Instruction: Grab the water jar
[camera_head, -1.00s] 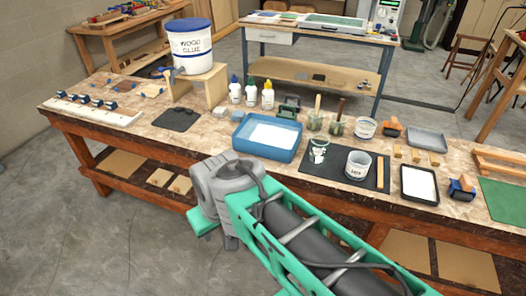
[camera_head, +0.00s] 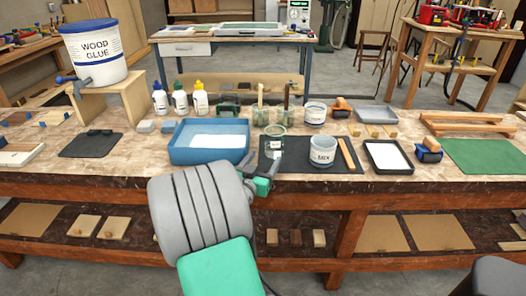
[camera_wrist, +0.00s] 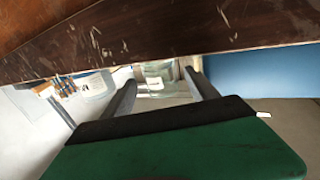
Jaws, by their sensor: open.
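The water jar (camera_head: 274,146) is a small clear glass jar with a white label. It stands upright on the dark mat at the table's front, between the blue tray and the MIX cup; its lower part is partly covered by my gripper. My gripper (camera_head: 270,170) is at the table's front edge, just in front of the jar and partly hidden by my arm. In the wrist view, my gripper (camera_wrist: 160,78) is open, with a clear glass jar (camera_wrist: 158,70) showing in the gap between its two grey fingers. Contact cannot be told.
The MIX cup (camera_head: 322,152) stands close on the jar's right, with a wooden stick (camera_head: 347,154) beyond it. The blue tray (camera_head: 183,156) is on the left. Jars with brushes (camera_head: 260,117) stand behind. The table's front edge (camera_wrist: 150,47) crosses the wrist view.

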